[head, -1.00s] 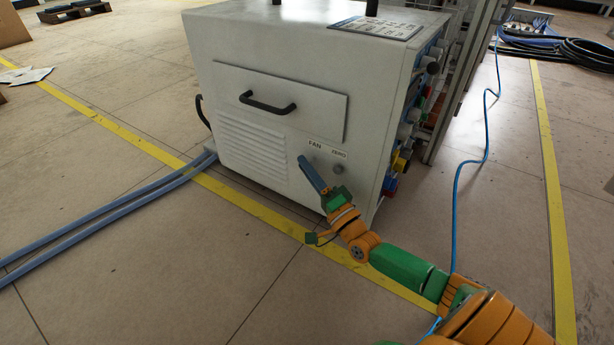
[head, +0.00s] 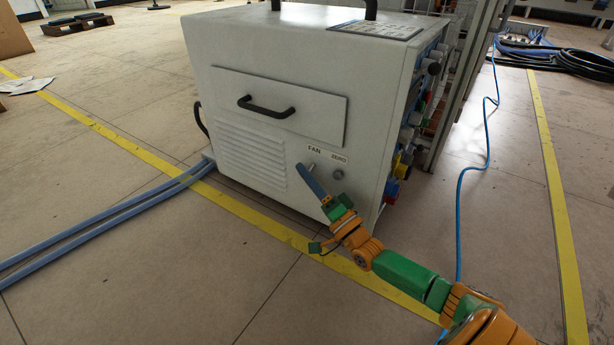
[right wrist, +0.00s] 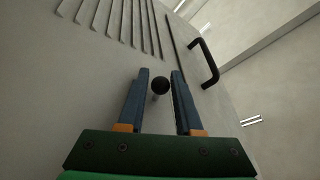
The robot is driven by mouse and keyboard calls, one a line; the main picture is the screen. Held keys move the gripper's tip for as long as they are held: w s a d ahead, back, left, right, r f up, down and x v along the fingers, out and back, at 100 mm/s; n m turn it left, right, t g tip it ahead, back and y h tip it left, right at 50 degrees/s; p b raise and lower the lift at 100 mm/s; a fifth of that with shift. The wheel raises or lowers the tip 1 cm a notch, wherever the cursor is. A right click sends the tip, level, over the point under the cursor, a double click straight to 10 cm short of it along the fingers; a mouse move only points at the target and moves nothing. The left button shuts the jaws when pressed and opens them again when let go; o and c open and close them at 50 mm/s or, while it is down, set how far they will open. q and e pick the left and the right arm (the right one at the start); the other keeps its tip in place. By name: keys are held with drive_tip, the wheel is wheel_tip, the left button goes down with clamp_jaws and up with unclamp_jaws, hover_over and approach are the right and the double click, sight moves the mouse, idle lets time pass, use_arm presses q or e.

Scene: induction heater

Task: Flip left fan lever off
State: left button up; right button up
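The fan lever (right wrist: 160,86) is a short stick with a round black knob on the cabinet front. In the right wrist view the knob is between the two blue fingers of my right gripper (right wrist: 160,74), with a gap on each side. The gripper is open. In the head view the right gripper (head: 300,167) reaches the cabinet front just below the FAN label (head: 314,149). The lever is hard to make out there beside the fingers. My left gripper is not in view.
The white cabinet (head: 230,90) has a black drawer handle (head: 265,107) and vent slots (head: 248,152). A ZERO knob (head: 338,174) is close to the right of the fingers. Blue hoses (head: 100,222) lie on the floor at left, a blue cable (head: 461,190) at right.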

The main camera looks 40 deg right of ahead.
drive_tip(key=shift+s, duration=0.25)
drive_tip(key=p+v, duration=0.3)
drive_tip(key=v, duration=0.3)
drive_tip(key=shift+s+f, duration=0.2)
drive_tip(key=shift+s, duration=0.05)
